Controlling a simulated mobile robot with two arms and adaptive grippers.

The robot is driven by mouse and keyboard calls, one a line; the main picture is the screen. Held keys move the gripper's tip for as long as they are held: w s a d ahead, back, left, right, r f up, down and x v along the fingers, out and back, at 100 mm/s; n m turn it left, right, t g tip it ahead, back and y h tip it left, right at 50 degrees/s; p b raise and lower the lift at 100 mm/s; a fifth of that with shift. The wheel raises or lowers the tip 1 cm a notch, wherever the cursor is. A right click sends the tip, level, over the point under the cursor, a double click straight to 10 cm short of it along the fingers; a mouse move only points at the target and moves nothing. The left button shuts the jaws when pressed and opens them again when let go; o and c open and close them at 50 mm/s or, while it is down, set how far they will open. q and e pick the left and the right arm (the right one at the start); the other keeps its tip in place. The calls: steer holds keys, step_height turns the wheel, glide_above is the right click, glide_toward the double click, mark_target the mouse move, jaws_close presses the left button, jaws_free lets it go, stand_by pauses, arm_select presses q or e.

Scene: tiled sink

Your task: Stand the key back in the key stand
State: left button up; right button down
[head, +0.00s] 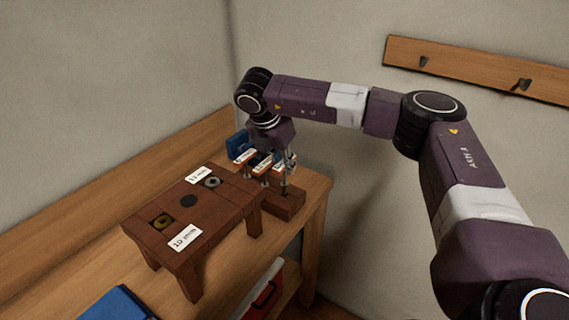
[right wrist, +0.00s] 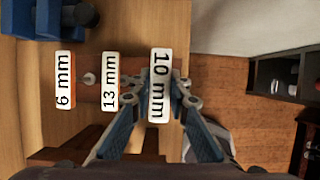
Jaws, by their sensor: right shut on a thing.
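My right gripper (head: 284,162) is over the right end of the key stand (head: 287,208), a low dark-red wooden block on the bench. In the right wrist view my fingers (right wrist: 160,100) are shut on the 10 mm key, whose white tag (right wrist: 160,82) lies between them. The 13 mm key (right wrist: 110,80) and the 6 mm key (right wrist: 65,80) are beside it to the left, at the stand. The held key's shaft points down toward the stand; I cannot tell if its foot is in a hole. My left gripper is not in view.
A wooden block on legs (head: 208,226), with sockets tagged 13 mm and 10 mm, stands left of the stand. A blue object (head: 238,143) is behind the keys; another (head: 118,303) lies at the front left. A wall rail with hooks (head: 470,68) is on the right.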

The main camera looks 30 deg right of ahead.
mark_target(284, 172)
steer(key=shift+f+b, duration=1.5)
steer(key=shift+f, duration=0.35)
steer(key=c, duration=1.8)
jaws_free()
steer(key=shift+r, duration=0.1)
steer(key=shift+o, duration=0.2)
steer(key=v, duration=1.2)
steer(key=shift+s, duration=0.1)
